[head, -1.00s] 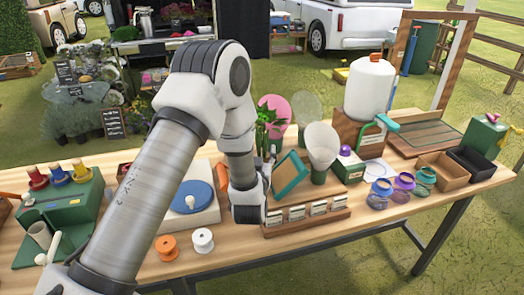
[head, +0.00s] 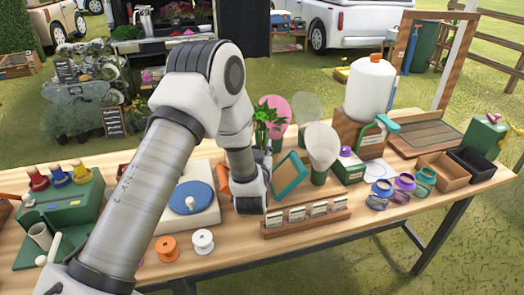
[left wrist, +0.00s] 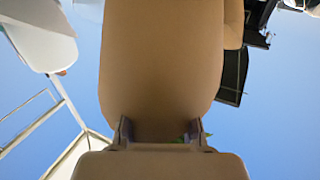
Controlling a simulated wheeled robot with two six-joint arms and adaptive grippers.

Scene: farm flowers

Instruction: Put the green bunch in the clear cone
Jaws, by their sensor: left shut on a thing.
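The green bunch (head: 266,118) stands upright with leaves up, in front of the pink cone. My left gripper (head: 264,165) is shut on it low down; my own wrist hides most of the fingers and the stems. In the left wrist view the fingers of my left gripper (left wrist: 160,132) show at the bottom, with a bit of green bunch (left wrist: 205,136) beside them. The clear cone (head: 307,106) is see-through and stands at the back, right of the bunch and apart from it. My right gripper is not in view.
A pink cone (head: 277,105) stands behind the bunch and a whitish cone (head: 322,144) in front of the clear one. A teal-framed board (head: 290,175) leans close right of my gripper, behind a wooden card rack (head: 305,217). A white tank (head: 370,92) stands farther right.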

